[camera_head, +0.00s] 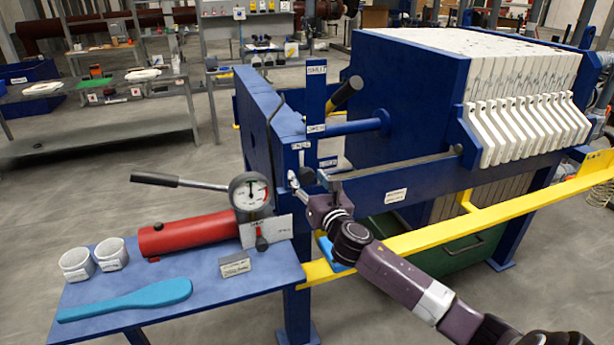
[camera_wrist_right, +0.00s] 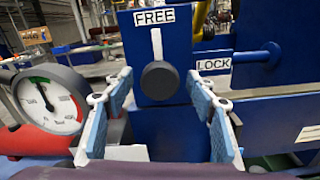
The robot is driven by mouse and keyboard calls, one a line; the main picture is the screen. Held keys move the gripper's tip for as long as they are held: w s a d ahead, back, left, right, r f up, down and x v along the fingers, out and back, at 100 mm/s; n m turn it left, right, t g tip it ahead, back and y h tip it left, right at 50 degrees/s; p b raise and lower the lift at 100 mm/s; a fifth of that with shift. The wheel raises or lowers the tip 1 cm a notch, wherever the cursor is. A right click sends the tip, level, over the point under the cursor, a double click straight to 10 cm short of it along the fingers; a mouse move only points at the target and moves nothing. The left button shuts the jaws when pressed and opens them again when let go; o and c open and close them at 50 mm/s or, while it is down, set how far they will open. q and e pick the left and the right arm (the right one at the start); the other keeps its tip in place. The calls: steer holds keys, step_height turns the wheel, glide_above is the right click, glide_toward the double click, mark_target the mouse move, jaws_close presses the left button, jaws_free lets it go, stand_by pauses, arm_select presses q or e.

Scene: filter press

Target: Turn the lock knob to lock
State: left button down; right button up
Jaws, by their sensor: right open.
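The lock knob (camera_wrist_right: 160,82) is a round black knob with a white pointer on a blue panel. The pointer stands upright toward the FREE label (camera_wrist_right: 155,16); the LOCK label (camera_wrist_right: 214,64) is to its right. My right gripper (camera_wrist_right: 161,92) is open, its blue-padded fingers on the left and right of the knob, with visible gaps in the wrist view. In the head view the right gripper (camera_head: 312,186) is at the blue press post, just in front of the small dark knob (camera_head: 307,175). My left gripper is in neither view.
A pressure gauge (camera_head: 250,191) and red cylinder (camera_head: 187,236) with a lever stand close left of the gripper. A yellow rail (camera_head: 480,224) runs right of the post. The blue shelf (camera_head: 215,297) holds two white cups (camera_head: 95,259) and a blue paddle (camera_head: 125,300).

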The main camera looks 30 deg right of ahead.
steer(key=shift+w, duration=0.35)
steer(key=shift+d, duration=0.1)
steer(key=shift+c, duration=0.3)
steer(key=c, duration=1.1)
steer(key=shift+c, duration=0.2)
